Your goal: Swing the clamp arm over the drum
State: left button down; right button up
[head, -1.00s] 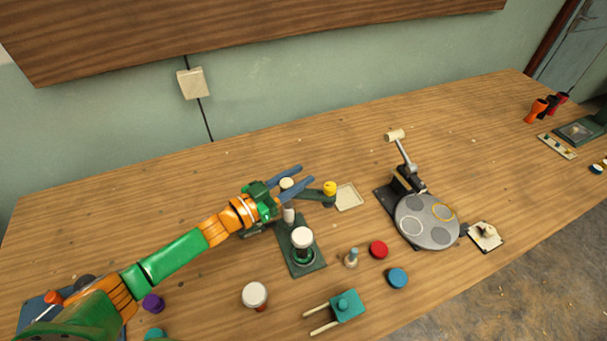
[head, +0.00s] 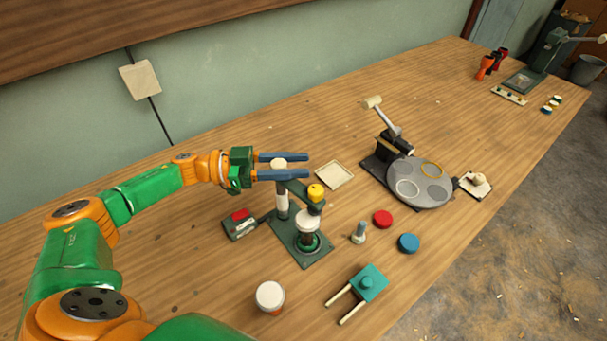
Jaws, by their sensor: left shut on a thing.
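The drum (head: 307,224) is a small goblet with a white head. It stands upright on a dark green base plate (head: 318,259). A white post (head: 282,204) rises from the same plate, behind and left of the drum. The dark green clamp arm (head: 298,189) runs from the post's top toward the lower right. Its yellow-knobbed end (head: 316,193) appears at the far right edge of the drum head; I cannot tell how far over it. My left gripper (head: 283,167) is shut on the white cap (head: 279,163) at the post's top. My right gripper is out of view.
A red-topped box (head: 240,224) lies left of the plate. A white-topped drum (head: 270,297), teal block with prongs (head: 367,283), small peg (head: 358,233), red disc (head: 383,218) and blue disc (head: 408,243) are nearby. A round grey plate device (head: 420,185) stands right.

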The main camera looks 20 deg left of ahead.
pick_arm(q)
jog(key=shift+s+d+f+m+g+h+b, duration=0.15)
jog(key=shift+m+g+h+b, duration=0.1)
jog(key=shift+m+g+b, duration=0.4)
jog(key=shift+s+r+m+g+h+b, duration=0.15)
jog(key=shift+m+g+h+b, duration=0.15)
jog(key=shift+g+b, duration=0.55)
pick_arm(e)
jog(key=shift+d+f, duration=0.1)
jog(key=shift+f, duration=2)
pick_arm(q)
jog(key=c, duration=0.5)
grip_release()
jog(key=b+v, duration=0.3)
jog(key=v, duration=0.4)
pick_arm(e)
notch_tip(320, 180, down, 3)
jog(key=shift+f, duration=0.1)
